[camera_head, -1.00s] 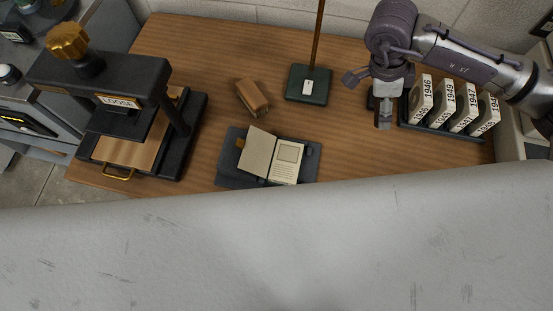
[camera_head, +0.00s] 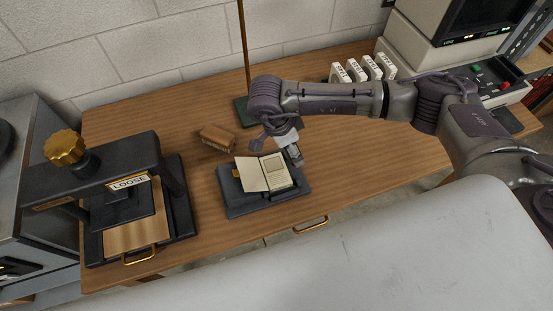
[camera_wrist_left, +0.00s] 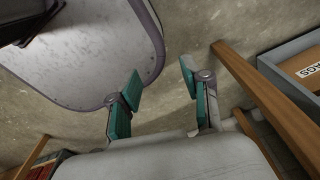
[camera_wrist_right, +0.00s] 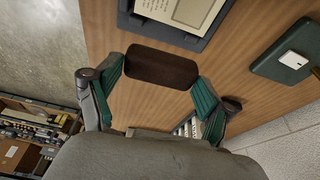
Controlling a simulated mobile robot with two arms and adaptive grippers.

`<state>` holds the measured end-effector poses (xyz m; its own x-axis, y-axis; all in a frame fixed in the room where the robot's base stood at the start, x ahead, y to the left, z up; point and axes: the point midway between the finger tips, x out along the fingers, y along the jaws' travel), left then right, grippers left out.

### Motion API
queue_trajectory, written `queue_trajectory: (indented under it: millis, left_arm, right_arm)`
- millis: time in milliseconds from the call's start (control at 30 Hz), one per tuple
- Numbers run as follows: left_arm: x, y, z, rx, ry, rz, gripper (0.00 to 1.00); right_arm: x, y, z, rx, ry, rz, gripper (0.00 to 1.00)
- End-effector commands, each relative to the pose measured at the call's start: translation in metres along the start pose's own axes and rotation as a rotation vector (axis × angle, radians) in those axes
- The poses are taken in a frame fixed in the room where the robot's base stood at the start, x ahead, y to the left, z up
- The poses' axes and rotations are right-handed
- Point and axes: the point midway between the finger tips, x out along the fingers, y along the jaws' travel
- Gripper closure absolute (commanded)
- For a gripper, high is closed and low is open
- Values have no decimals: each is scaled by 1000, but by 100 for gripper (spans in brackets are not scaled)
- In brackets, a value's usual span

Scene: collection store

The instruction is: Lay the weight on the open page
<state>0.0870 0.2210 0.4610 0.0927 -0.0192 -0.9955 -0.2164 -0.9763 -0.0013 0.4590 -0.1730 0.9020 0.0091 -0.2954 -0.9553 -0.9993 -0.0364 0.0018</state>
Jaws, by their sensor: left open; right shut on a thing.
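The open book (camera_head: 263,173) lies on a dark grey rest (camera_head: 240,206) on the wooden table, its printed page on the right. My right gripper (camera_head: 293,152) is above the right edge of the book. In the right wrist view my right gripper (camera_wrist_right: 158,78) is shut on a dark brown block, the weight (camera_wrist_right: 162,62), which is held between the fingertips. The page (camera_wrist_right: 186,10) and its rest show beyond the weight at the top of that view. My left gripper (camera_wrist_left: 158,88) is open and empty, away from the table over the floor.
A press (camera_head: 125,205) marked LOOSE stands at the left. A green-based stand (camera_head: 242,110) with a thin pole is farther back. Several year-labelled boxes (camera_head: 365,68) stand at the back right.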

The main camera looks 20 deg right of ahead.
Motion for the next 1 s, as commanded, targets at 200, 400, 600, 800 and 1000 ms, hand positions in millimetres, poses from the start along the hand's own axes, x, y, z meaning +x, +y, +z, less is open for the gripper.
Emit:
queue_trajectory:
  millis: [200, 400, 600, 800, 1000]
  left_arm:
    - [-13, -12, 1, 1, -3, -15, 52]
    - [-19, -18, 2, -2, -6, -22, 52]
    - [-27, -18, 2, -3, -7, -22, 52]
    - [-26, -15, 2, -4, -6, -18, 52]
    - [-21, -11, 2, -3, -6, -14, 52]
  right_arm:
    - [8, -4, 39, 0, -1, 1, 68]
    - [21, -4, 48, 3, 1, 4, 68]
    - [46, -5, 56, 3, 0, 1, 68]
    - [49, -6, 57, 2, -1, 0, 68]
    - [53, -6, 58, 2, -1, -1, 68]
